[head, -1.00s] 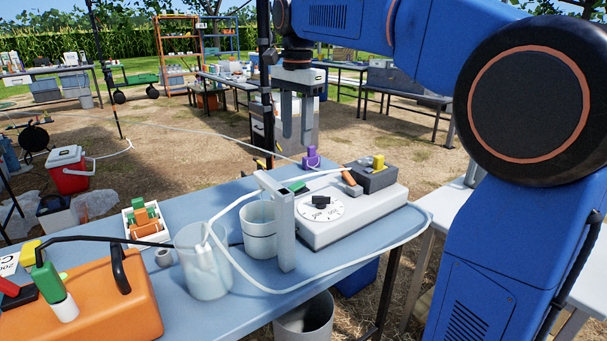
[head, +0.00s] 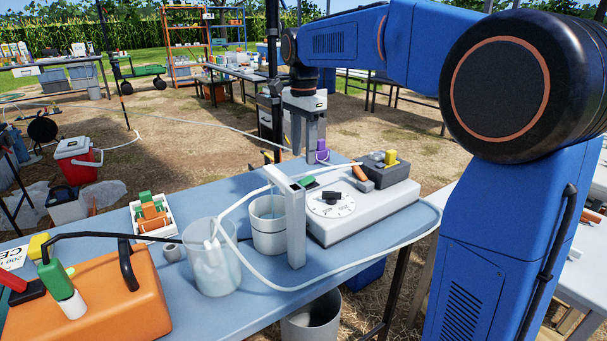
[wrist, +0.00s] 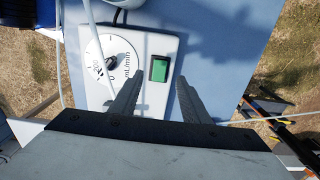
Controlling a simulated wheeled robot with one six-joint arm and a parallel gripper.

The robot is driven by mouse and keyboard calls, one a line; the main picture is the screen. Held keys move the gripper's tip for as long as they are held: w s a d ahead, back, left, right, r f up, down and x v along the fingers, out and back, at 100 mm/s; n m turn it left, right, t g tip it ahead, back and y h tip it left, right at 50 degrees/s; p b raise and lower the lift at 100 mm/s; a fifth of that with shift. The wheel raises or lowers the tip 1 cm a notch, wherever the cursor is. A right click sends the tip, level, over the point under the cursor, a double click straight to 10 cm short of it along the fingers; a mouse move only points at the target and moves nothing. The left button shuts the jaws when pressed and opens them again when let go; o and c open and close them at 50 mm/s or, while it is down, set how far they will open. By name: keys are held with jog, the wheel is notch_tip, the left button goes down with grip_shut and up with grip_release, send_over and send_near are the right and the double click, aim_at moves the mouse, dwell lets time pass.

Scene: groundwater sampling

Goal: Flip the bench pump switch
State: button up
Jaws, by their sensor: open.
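The bench pump (head: 370,212) is a light grey box on the blue table, with a dial and black knob (head: 332,199) on top. Its green switch (head: 306,182) is partly hidden behind a grey post in the head view. In the wrist view the green rocker switch (wrist: 159,69) shows plainly on the pump top (wrist: 140,45), to the right of the dial (wrist: 110,62). My gripper (head: 305,150) is open and empty, pointing down above the pump's far left part. In the wrist view its two fingers (wrist: 158,88) are spread, with the switch between and beyond their tips.
A grey post (head: 296,230), a white cup (head: 269,222) and a clear beaker (head: 211,262) stand left of the pump. White tubing (head: 330,276) loops around them. An orange case (head: 95,300) stands at the left.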

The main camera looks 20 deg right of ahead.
aim_at(303, 182)
notch_tip(303, 182, down, 8)
jog(key=shift+r, duration=0.25)
